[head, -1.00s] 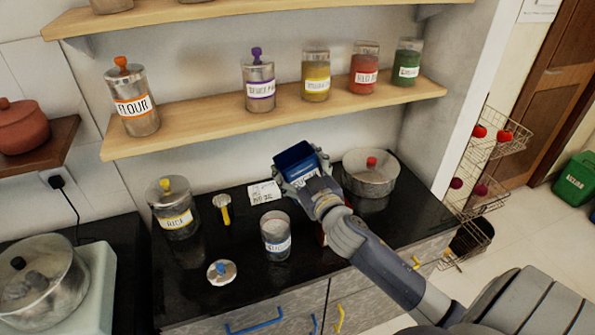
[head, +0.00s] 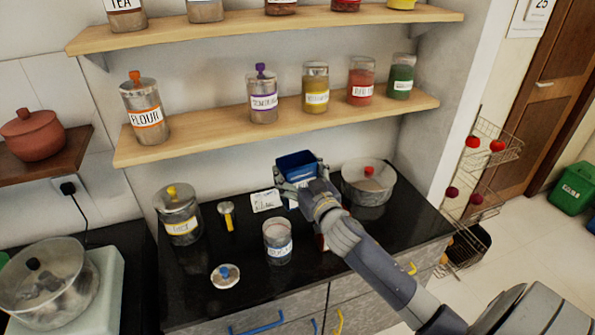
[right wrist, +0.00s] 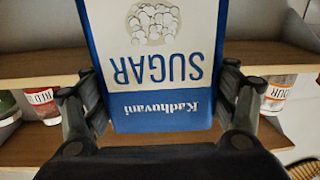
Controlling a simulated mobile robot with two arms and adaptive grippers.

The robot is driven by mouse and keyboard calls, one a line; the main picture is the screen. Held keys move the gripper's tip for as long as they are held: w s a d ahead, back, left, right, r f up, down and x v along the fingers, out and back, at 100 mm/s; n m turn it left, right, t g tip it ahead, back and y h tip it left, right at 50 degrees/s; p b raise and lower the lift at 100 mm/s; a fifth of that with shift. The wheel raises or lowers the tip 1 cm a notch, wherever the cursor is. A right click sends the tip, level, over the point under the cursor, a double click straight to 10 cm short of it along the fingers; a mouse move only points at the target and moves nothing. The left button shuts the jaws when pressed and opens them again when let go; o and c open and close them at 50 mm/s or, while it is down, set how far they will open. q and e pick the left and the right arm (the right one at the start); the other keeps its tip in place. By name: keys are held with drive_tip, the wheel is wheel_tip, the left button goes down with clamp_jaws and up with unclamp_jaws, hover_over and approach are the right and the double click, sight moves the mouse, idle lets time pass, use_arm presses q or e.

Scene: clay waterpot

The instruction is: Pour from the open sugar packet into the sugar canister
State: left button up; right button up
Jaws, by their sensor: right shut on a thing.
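The blue and white sugar packet (head: 298,166) is held in my right gripper (head: 302,178) above the back of the black counter. In the right wrist view the packet (right wrist: 150,65) shows its SUGAR label upside down between the fingers (right wrist: 158,105). The open dark top of the packet faces up in the head view. The sugar canister (head: 278,243), a clear jar with a blue-lettered label, stands open on the counter, in front of and left of the packet. Its lid with a blue knob (head: 225,276) lies on the counter to its left. My left gripper is out of view.
A yellow-knobbed jar (head: 179,216), a yellow-handled scoop (head: 228,215) and a paper note (head: 265,200) are on the counter. A steel pot with a red knob (head: 368,182) stands right of the packet. A wooden shelf of jars (head: 215,133) runs above. A red object partly shows behind my arm.

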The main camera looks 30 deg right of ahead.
sight(297, 155)
drive_tip(key=shift+r+p, duration=0.65)
drive_tip(key=shift+r, duration=0.2)
wheel_tip(297, 155, up, 3)
drive_tip(key=p, duration=0.3)
drive_tip(key=shift+r, duration=0.25)
use_arm(q)
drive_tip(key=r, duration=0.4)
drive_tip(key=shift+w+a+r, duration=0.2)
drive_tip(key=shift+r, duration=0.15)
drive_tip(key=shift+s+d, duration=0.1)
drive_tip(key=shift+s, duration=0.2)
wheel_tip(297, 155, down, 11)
drive_tip(key=b, duration=1)
drive_tip(key=shift+b, duration=0.4)
use_arm(e)
drive_tip(key=s+a+f+y, duration=0.1)
drive_tip(key=s+a+f, duration=0.3)
drive_tip(key=s+a, duration=0.3)
drive_tip(key=s+a+f+n+y, duration=0.1)
drive_tip(key=s+a+f, duration=0.4)
drive_tip(key=s+a, duration=0.3)
drive_tip(key=shift+s+a+f+y, duration=0.2)
drive_tip(key=shift+a+y, duration=0.2)
drive_tip(key=shift+a, duration=1.4)
